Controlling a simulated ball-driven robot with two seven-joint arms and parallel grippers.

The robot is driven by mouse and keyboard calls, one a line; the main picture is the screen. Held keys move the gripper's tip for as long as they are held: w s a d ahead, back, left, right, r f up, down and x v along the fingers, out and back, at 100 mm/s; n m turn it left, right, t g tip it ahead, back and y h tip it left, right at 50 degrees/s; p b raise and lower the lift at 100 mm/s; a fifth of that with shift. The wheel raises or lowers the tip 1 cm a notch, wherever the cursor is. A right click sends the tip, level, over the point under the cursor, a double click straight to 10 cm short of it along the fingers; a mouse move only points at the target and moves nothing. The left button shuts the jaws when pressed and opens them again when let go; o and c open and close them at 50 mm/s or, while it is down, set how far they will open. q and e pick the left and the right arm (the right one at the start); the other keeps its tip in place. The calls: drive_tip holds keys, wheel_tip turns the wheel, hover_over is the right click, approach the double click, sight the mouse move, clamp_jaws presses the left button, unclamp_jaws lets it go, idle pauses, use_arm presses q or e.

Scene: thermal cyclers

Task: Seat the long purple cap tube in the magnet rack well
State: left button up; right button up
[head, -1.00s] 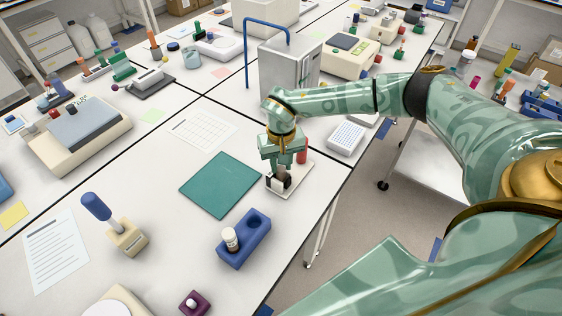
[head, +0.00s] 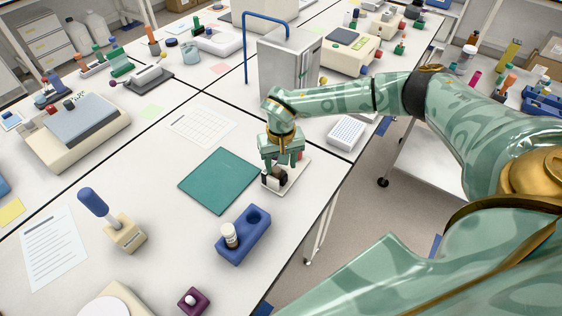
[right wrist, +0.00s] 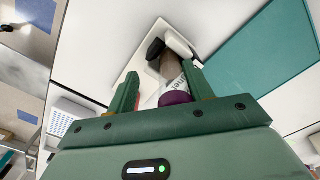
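The purple cap tube (right wrist: 174,88) has a white label and a brownish body. In the right wrist view it stands between my fingers, cap towards the palm. Its far end is at the black and white holder of the magnet rack (right wrist: 146,60); how deep it sits cannot be told. In the head view the rack's white base (head: 294,183) shows under my right gripper (head: 281,163), and the tube is mostly hidden. My right gripper, also in the right wrist view (right wrist: 161,88), is open around the tube, with a clear gap on the left finger's side. My left gripper is not in view.
A teal mat (head: 219,181) lies left of the rack. A blue block (head: 243,237) holding a white-capped vial stands nearer. A small purple block (head: 193,301) is at the front. A white well plate (head: 346,132) and a grey metal box (head: 290,67) stand behind. The table's right edge is close.

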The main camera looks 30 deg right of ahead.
wheel_tip(320, 180, up, 16)
drive_tip(key=p, duration=0.1)
drive_tip(key=shift+r, duration=0.15)
drive_tip(key=shift+c, duration=0.2)
